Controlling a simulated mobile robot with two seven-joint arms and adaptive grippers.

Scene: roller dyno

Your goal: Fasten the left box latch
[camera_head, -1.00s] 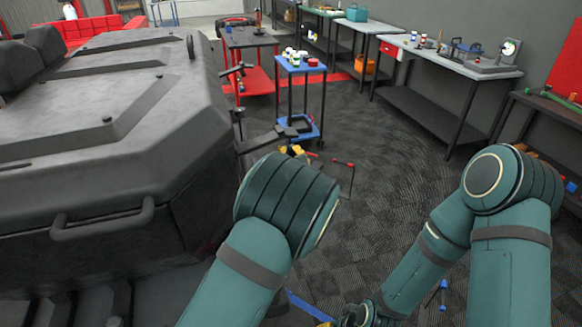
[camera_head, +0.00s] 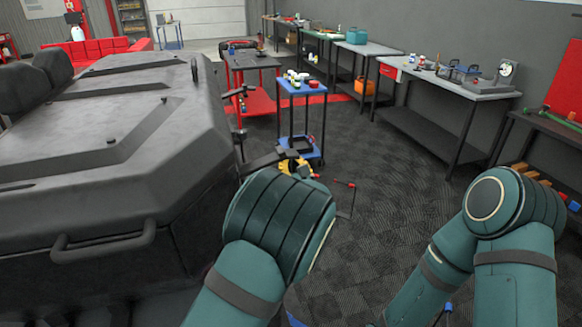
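The large dark grey box (camera_head: 110,150) with a ribbed lid fills the left of the head view. A bar handle (camera_head: 104,241) is on its near face. Small dark latch-like fittings (camera_head: 239,92) stick out along its right edge; which one is the left latch I cannot tell. My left arm's thick teal joint rises at the bottom centre and hides what lies behind it. Dark parts just beyond it, beside the box's right edge, seem to be my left gripper (camera_head: 264,160); its finger opening is unclear. My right arm is at the lower right, its gripper outside the picture.
A blue cart (camera_head: 303,90) with bottles and a red cart (camera_head: 258,78) stand beyond the box. A yellow object (camera_head: 295,168) sits behind my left arm. Workbenches (camera_head: 450,82) line the right wall. The dark floor (camera_head: 385,165) in the middle is mostly clear.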

